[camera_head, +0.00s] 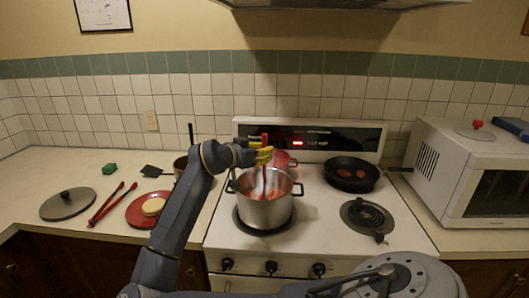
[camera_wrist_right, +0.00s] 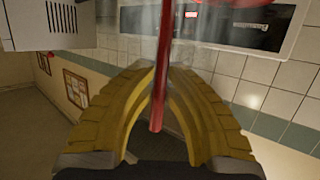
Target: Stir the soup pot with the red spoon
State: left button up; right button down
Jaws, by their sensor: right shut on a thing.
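The soup pot (camera_head: 264,212) is a steel pot with two side handles on the front left burner, with red soup visible inside. The red spoon (camera_head: 264,178) stands nearly upright with its lower end in the pot; its bowl is hidden. My right gripper (camera_head: 263,156) is above the pot with its yellow fingers shut around the spoon's upper handle. The right wrist view shows the red handle (camera_wrist_right: 158,95) between the two yellow fingers (camera_wrist_right: 160,90). My left gripper is not in view.
A red pot (camera_head: 286,161) stands close behind the soup pot. A black frying pan (camera_head: 351,173) is at the back right. A lid (camera_head: 68,204), red tongs (camera_head: 111,205) and a red plate (camera_head: 136,213) lie at left; a microwave (camera_head: 462,172) stands at right.

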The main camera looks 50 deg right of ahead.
jog(key=shift+r, duration=6.05)
notch_tip(320, 180, up, 5)
jog(key=shift+f, duration=0.1)
